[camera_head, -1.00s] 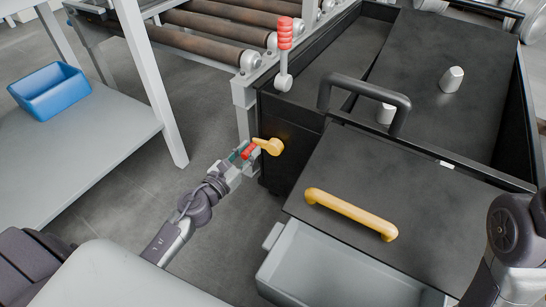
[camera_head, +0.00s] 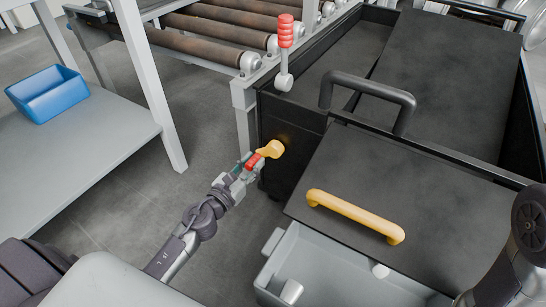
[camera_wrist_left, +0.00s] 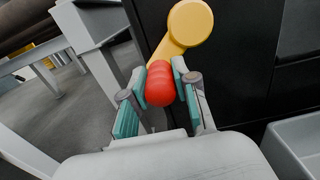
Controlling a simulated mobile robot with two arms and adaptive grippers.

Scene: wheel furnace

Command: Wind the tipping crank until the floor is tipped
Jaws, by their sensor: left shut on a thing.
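The tipping crank (camera_head: 271,149) is a yellow arm on the black box's front left side, with a red grip. My left gripper (camera_head: 250,164) is shut on the red grip, which lies to the lower left of the crank's hub. In the left wrist view the red grip (camera_wrist_left: 160,84) sits between the two teal-padded fingers, below the round yellow hub (camera_wrist_left: 190,22). The dark floor panel (camera_head: 450,85) inside the box is bare; it appears to slope toward the front. My right gripper is out of view; only part of that arm shows at the right edge.
A grey bin (camera_head: 330,272) below the front holds small whitish pieces (camera_head: 291,291). A yellow handle (camera_head: 355,216) lies on the front plate, a black bar handle (camera_head: 368,90) stands behind. A red-handled lever (camera_head: 285,50), rollers (camera_head: 205,35) and a blue tray (camera_head: 48,92) are left.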

